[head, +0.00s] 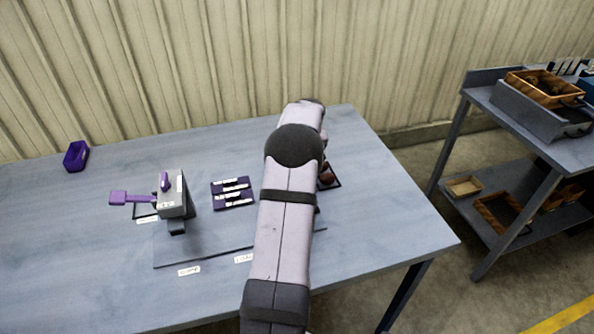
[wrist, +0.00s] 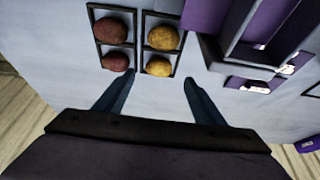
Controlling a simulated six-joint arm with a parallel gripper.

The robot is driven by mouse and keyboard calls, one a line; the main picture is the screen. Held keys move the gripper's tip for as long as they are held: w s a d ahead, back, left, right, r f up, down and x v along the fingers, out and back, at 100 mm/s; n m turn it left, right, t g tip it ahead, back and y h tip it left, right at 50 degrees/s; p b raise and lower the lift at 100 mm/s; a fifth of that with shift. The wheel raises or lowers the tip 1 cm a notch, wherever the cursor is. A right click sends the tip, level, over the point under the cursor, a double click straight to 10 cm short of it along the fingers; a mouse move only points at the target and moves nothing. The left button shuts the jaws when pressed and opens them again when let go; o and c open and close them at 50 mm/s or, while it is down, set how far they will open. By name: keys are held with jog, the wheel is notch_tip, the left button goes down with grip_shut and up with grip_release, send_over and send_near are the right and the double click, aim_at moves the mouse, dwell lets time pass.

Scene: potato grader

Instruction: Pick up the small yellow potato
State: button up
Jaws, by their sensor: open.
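The small yellow potato (wrist: 158,66) lies in a near compartment of a dark-framed tray (wrist: 139,40) in the wrist view. A larger yellow potato (wrist: 163,37) lies in the compartment beyond it. A large red potato (wrist: 110,30) and a smaller red potato (wrist: 115,61) lie in the compartments to the left. In the head view my arm hides the gripper and most of the tray.
In the head view, a grey device with a purple handle (head: 172,195), a dark purple slotted block (head: 233,193) and a purple bin (head: 76,156) stand on the blue-grey table (head: 110,260). A second bench with a wooden crate (head: 520,86) stands at right. The table's front left is clear.

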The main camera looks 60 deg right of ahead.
jog(key=shift+p+x, duration=1.55)
jog(key=shift+x, duration=1.1)
jog(key=shift+s+d, duration=0.1)
jog(key=shift+c, duration=0.7)
jog(key=c, duration=1)
